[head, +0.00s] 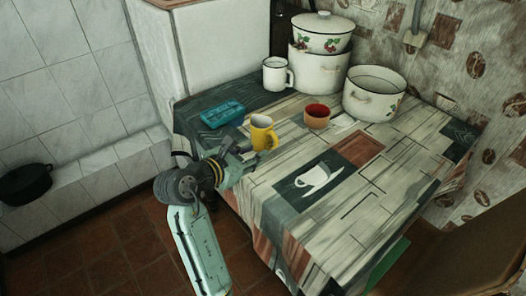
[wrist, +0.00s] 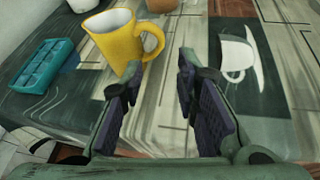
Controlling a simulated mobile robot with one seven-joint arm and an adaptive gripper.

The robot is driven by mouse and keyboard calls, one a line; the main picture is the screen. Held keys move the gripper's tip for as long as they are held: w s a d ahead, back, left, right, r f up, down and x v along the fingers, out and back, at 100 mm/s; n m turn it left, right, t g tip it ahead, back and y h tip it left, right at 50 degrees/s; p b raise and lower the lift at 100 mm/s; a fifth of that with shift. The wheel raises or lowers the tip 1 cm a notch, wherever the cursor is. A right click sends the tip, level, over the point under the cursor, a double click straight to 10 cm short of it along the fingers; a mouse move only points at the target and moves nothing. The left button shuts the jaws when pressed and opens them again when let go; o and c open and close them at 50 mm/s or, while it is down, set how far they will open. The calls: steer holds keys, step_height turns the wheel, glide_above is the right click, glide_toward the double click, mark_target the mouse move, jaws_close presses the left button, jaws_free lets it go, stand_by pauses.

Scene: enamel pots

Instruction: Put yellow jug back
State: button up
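The yellow jug (head: 262,133) stands upright on the patterned tablecloth near the table's left front edge, its handle to the right. In the wrist view the yellow jug (wrist: 120,40) is just beyond my fingers and a little left, with its handle in line with the left finger's tip. My gripper (head: 248,158) is at the table's near edge, close to the jug. In the wrist view my gripper (wrist: 160,85) has its two fingers apart with nothing between them. Whether the left fingertip touches the jug I cannot tell.
A teal box (head: 222,113) lies left of the jug. A red-orange bowl (head: 317,116) stands to its right. A white mug (head: 277,74), stacked enamel pots (head: 318,65) and an open white pot (head: 372,100) stand at the back. The table's (head: 350,215) front right is clear.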

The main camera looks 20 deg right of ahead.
steer(key=shift+v, duration=1.3)
